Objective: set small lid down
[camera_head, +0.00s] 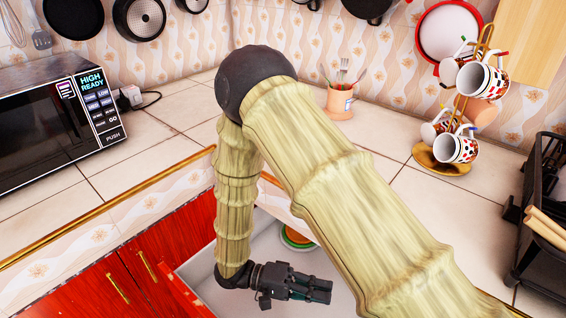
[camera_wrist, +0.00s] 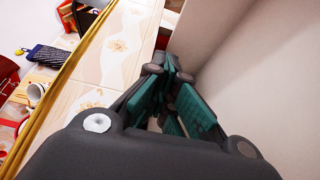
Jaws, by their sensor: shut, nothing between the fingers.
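My gripper (camera_head: 322,291) is over or inside an open drawer at the bottom centre of the head view, its fingers pointing right. In the wrist view my gripper (camera_wrist: 172,95) has its green-padded fingers together, with nothing held. A round thing with green and orange rings (camera_head: 297,237) lies in the drawer, beyond my gripper and apart from it. My arm partly hides it, and I cannot tell whether it is the small lid. No other lid is clearly seen.
The drawer (camera_head: 205,282) has pale walls and a red front. A microwave (camera_head: 60,120) stands left on the tiled counter. A utensil cup (camera_head: 340,102), a mug tree (camera_head: 440,160) and a black rack (camera_head: 545,200) stand at the back and right. Pans (camera_head: 140,18) hang on the wall.

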